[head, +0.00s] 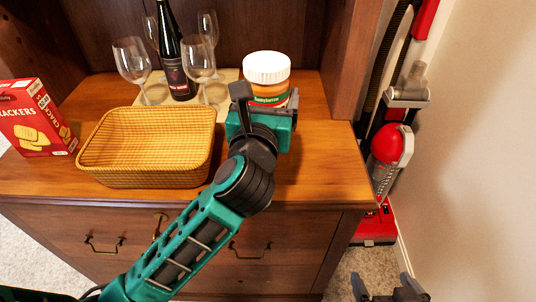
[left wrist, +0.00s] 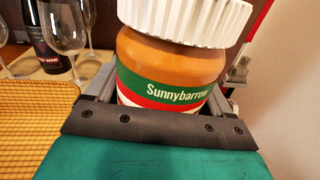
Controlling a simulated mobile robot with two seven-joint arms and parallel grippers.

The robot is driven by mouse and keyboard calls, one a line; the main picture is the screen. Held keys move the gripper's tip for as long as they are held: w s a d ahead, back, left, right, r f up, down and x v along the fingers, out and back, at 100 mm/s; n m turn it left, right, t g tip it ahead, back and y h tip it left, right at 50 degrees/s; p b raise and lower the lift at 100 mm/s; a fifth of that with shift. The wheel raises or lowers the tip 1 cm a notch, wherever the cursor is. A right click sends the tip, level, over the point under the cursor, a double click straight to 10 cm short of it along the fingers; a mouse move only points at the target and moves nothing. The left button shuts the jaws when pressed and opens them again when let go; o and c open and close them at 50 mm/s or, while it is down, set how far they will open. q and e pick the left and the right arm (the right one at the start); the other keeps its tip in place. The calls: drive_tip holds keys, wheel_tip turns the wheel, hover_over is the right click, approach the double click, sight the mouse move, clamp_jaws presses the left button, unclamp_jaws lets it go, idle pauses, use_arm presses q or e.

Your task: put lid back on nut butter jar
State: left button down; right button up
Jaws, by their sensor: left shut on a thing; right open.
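The nut butter jar (head: 269,92) stands upright at the right of the wooden counter, with a green "Sunnybarrow" label that reads clearly in the left wrist view (left wrist: 165,85). The white ribbed lid (head: 267,67) sits on top of the jar; it also shows in the left wrist view (left wrist: 190,18), where its top is cut off. I cannot tell whether it is screwed tight. My left gripper (head: 266,104) is shut on the jar's body below the lid, a finger on each side, hiding its lower part. My right gripper (head: 386,284) is open and empty at the bottom right, away from the counter.
A yellow woven basket (head: 150,147) stands left of the jar. Wine glasses (head: 131,60) and a dark bottle (head: 171,50) stand behind it on a mat. A red cracker box (head: 34,118) is at far left. A red vacuum cleaner (head: 388,148) stands right of the hutch.

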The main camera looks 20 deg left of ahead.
use_arm(q)
wheel_tip(320, 180, down, 6)
drive_tip(key=shift+r+b, duration=0.2)
drive_tip(key=shift+b, duration=0.6)
drive_tip(key=shift+f+b, duration=1.35)
drive_tip(key=shift+f, duration=1.5)
